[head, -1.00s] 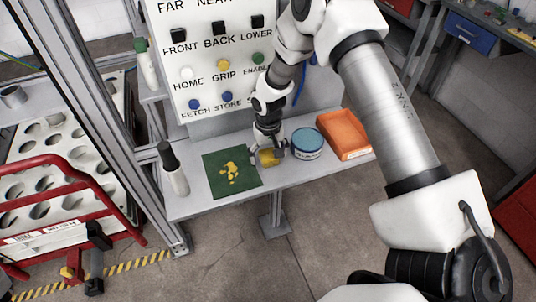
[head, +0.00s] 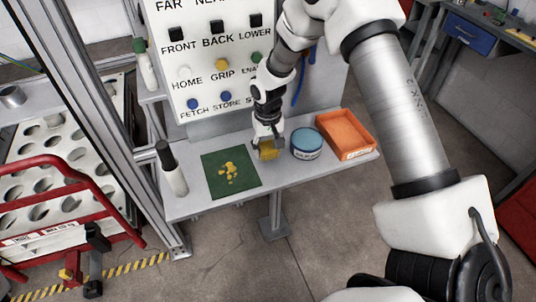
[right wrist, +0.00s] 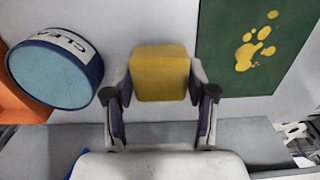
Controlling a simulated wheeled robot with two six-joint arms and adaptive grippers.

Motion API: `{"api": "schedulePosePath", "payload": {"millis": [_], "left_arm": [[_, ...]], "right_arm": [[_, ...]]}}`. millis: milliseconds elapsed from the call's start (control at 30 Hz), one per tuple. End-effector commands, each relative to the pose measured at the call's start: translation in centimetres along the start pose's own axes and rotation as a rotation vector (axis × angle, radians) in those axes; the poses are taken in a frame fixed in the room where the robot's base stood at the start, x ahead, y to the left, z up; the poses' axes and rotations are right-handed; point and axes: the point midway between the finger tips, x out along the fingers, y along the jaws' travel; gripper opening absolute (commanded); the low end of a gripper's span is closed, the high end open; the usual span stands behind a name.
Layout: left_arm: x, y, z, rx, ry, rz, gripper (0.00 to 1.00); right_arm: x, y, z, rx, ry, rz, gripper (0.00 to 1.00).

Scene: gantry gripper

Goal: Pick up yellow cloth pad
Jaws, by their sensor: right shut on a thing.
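The yellow cloth pad (head: 268,149) is in my right gripper (head: 266,143), over the grey shelf between the green mat and the blue tub. In the right wrist view the pad (right wrist: 159,73) sits between the two fingers of my right gripper (right wrist: 160,90), which is shut on it. I cannot tell exactly how far the pad is above the shelf. My left gripper is not in view.
The green mat (head: 214,185) with yellow splotches lies left of the pad. A blue round tub (head: 306,143) and an orange tray (head: 345,134) stand to the right. A bottle (head: 173,170) stands at the left. A button panel (head: 206,75) rises behind.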

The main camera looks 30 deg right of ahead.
Motion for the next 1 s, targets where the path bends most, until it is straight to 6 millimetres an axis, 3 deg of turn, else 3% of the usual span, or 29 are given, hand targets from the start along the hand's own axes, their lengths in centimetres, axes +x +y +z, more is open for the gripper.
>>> {"api": "schedulePosePath", "payload": {"millis": [167,500,600,733,967,1000], "left_arm": [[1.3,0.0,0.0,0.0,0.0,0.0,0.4],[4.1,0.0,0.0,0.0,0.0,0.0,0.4],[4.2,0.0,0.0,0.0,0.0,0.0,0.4],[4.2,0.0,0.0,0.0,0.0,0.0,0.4],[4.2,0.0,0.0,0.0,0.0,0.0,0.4],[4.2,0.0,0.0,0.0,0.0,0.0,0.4]], "right_arm": [[-0.4,-0.6,3.3,-0.004,-0.001,0.0,0.22],[-1.2,-2.3,12.8,-0.003,0.001,0.002,0.22],[-1.6,-2.7,14.6,-0.001,0.0,0.001,0.22],[-1.8,-2.9,15.7,-0.001,0.0,0.001,0.22],[-1.8,-2.9,15.8,0.0,0.001,0.0,0.22],[-1.8,-2.9,15.8,0.0,0.0,0.0,0.49]]}}
